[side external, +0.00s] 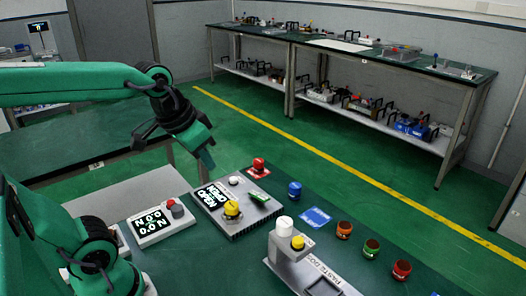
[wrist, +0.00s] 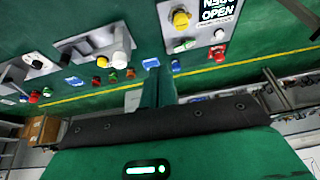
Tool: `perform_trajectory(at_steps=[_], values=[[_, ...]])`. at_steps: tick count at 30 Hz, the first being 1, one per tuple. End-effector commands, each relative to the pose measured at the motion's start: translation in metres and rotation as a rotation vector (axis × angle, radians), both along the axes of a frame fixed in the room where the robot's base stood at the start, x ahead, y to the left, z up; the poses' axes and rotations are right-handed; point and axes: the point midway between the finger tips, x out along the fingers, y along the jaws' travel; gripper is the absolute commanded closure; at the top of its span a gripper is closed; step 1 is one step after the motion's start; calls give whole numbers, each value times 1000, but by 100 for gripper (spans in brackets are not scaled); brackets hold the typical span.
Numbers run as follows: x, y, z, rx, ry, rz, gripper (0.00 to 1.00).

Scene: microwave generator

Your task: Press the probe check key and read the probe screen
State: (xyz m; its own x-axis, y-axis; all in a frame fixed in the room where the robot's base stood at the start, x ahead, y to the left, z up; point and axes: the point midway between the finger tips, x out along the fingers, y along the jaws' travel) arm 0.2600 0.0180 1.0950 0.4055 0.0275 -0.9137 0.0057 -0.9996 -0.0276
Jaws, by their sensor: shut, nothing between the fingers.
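A grey control box (side external: 238,223) stands on the green bench, with a black screen (side external: 213,195) whose lower line reads OPEN; the upper line is hard to read. It carries a yellow knob (side external: 232,209), a green lever (side external: 259,197) and a pale round button (side external: 236,181). A smaller box (side external: 165,232) to its left has a screen (side external: 151,222) showing 0.0 N and a red-topped grey knob (side external: 177,208). I cannot tell which control is the probe check key. My gripper (side external: 208,160) is shut and empty above the control box, apart from it; its finger (wrist: 153,88) shows in the wrist view.
A red knob on a red pad (side external: 258,168), a blue knob (side external: 295,189), a blue card (side external: 314,216) and several coloured cups (side external: 344,230) stand to the right. A grey fixture (side external: 290,255) with a white cylinder (side external: 284,226) rises at the front. Free air surrounds my gripper.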

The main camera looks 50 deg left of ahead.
Motion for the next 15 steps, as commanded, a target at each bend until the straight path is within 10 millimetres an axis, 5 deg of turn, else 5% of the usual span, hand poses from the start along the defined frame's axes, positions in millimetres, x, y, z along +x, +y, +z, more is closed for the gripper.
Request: perform_trajectory(at_steps=[15], values=[[67, 43, 7, 23, 131, 10, 100]])
